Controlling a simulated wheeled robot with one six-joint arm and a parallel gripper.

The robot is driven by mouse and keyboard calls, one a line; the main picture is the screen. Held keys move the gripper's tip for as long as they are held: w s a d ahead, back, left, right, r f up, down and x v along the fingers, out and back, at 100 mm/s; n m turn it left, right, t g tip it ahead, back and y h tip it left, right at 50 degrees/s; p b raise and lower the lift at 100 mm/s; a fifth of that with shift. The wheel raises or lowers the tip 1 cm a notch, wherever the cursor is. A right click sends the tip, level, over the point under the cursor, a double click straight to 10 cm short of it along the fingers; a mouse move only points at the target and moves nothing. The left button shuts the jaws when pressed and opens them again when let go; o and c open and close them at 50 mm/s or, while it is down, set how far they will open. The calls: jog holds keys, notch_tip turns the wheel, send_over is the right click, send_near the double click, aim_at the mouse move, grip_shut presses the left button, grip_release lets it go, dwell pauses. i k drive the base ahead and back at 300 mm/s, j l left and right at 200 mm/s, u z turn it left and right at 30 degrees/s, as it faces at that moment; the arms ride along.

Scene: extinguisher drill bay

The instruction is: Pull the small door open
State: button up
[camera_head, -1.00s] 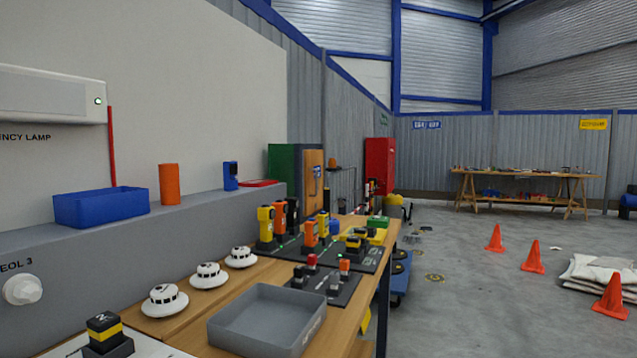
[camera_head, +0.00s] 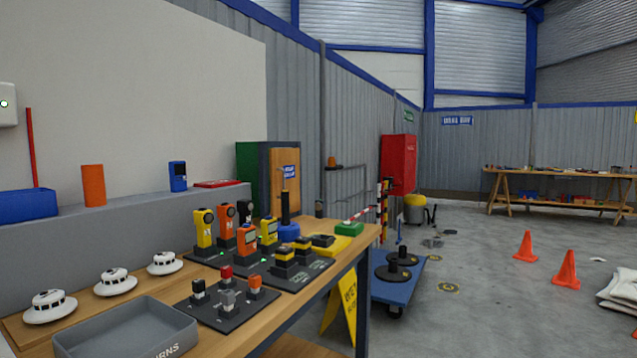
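A small cabinet with a wooden door (camera_head: 286,178) stands at the far end of the bench, against the corrugated wall. The door faces right and looks shut, with a blue and white label near its top. The cabinet's side is dark green (camera_head: 249,178). A handle is too small to make out. A red cabinet (camera_head: 398,164) hangs on the wall farther back. My gripper does not show in this view.
The wooden bench (camera_head: 328,264) carries smoke detectors (camera_head: 115,282), a grey tray (camera_head: 128,335), handheld meters (camera_head: 226,224) and switch blocks. A yellow wet-floor sign (camera_head: 345,306) and a blue dolly (camera_head: 399,283) stand beside it. Orange cones (camera_head: 566,270) dot open floor at right.

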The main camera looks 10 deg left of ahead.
aim_at(284, 167)
jog(key=i+l, duration=0.3)
jog(key=i, duration=0.2)
jog(key=i+l, duration=0.25)
jog(key=i, duration=0.2)
jog(key=i+l, duration=0.3)
jog(key=i, duration=0.2)
jog(key=i+j+z, duration=0.1)
jog(key=i+j, duration=0.75)
jog(key=i, duration=0.15)
